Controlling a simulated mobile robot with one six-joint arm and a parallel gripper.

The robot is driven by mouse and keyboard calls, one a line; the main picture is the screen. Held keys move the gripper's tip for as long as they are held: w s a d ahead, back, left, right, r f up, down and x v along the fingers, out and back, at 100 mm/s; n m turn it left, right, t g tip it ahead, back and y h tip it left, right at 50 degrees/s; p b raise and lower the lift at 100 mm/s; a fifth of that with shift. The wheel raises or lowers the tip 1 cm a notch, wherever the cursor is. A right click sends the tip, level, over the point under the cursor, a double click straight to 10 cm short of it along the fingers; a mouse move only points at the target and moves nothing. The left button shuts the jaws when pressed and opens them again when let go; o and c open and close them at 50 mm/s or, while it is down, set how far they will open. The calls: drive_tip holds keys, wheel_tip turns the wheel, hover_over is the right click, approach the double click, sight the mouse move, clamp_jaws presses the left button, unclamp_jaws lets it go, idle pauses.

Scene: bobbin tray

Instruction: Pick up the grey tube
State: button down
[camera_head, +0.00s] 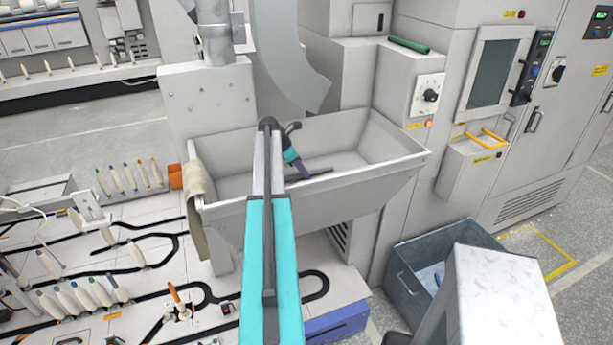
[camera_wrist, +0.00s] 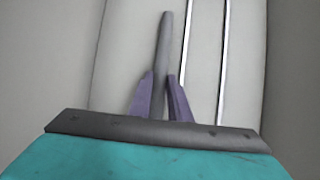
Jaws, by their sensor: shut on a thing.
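The grey tube (camera_wrist: 164,42) is a slim, plain rod that extends forward from between the two purple fingers of my gripper (camera_wrist: 160,80) in the wrist view. The fingers are shut on its near part, which is partly hidden between them. In the head view my gripper (camera_head: 301,170) is inside the grey metal trough (camera_head: 228,221), low near its floor. The tube (camera_head: 321,171) shows there as a short dark bar. I cannot tell whether it touches the trough floor.
The trough's sloping walls surround my gripper. A curved grey chute (camera_head: 285,60) hangs above it. A beige cloth (camera_head: 199,190) drapes over the left rim. A green tube (camera_head: 409,45) lies on the machine ledge. A dark grey bin (camera_head: 405,279) stands on the floor at right.

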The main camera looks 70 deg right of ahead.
sight(310, 172)
drive_tip(key=shift+r, duration=0.1)
drive_tip(key=shift+r+b, duration=0.9)
drive_tip(key=shift+r, duration=0.5)
drive_tip(key=shift+s+a+r, duration=0.15)
drive_tip(key=shift+a+r, duration=0.05)
drive_tip(key=shift+r, duration=0.05)
drive_tip(key=s+a+b, duration=0.1)
drive_tip(key=s+a, duration=0.2)
drive_tip(key=s+a+b, duration=0.1)
drive_tip(key=s+a, duration=0.2)
drive_tip(key=a, duration=0.1)
drive_tip(key=s+a+r+b, duration=0.1)
drive_tip(key=s+a+b, duration=0.1)
drive_tip(key=a, duration=0.1)
drive_tip(key=shift+s+a, duration=0.3)
drive_tip(key=shift+s, duration=0.1)
drive_tip(key=shift+s+a+r, duration=0.25)
drive_tip(key=shift+s+a, duration=0.35)
drive_tip(key=shift+a, duration=0.05)
